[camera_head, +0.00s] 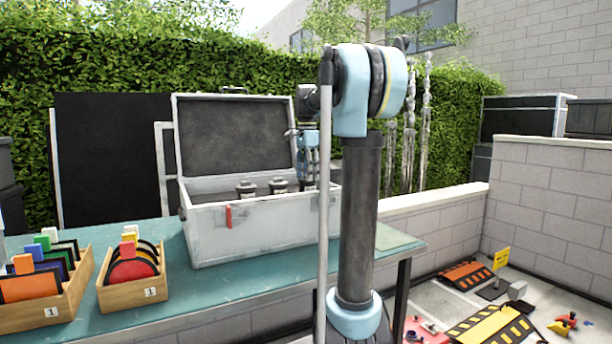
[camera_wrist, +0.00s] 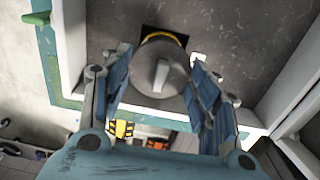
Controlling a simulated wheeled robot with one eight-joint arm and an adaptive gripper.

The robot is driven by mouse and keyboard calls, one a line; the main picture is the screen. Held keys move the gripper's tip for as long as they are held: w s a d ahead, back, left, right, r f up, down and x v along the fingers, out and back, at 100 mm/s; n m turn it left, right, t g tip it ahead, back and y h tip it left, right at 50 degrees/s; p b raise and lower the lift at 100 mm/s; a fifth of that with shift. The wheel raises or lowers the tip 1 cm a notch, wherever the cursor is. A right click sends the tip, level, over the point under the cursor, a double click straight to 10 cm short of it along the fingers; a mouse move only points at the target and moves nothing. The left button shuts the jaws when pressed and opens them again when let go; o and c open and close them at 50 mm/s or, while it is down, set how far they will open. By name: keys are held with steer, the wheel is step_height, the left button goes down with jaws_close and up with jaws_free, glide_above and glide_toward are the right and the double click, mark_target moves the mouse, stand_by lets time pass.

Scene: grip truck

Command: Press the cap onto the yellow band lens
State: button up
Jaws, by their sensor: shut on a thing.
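The cap (camera_wrist: 153,72) is a grey disc with a pale raised tab, between the blue fingers of my gripper (camera_wrist: 160,62) in the wrist view. My gripper is shut on it. The yellow band lens (camera_wrist: 180,39) shows only as a yellow arc past the cap's upper edge, in a dark square recess. The cap covers the rest of the lens, and I cannot tell whether they touch. In the head view my gripper (camera_head: 308,174) points down into the right part of the open white case (camera_head: 262,230), which hides its fingertips.
Two dark lenses, one left (camera_head: 246,188) and one nearer (camera_head: 278,186), stand in the case beside my gripper. The case lid (camera_head: 235,137) stands open behind.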

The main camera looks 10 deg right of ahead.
steer(key=shift+f, duration=0.1)
stand_by(0.3)
steer(key=o, duration=1.1)
steer(key=shift+c, duration=0.2)
steer(key=o, duration=0.5)
steer(key=shift+r, duration=3.55)
jaws_close()
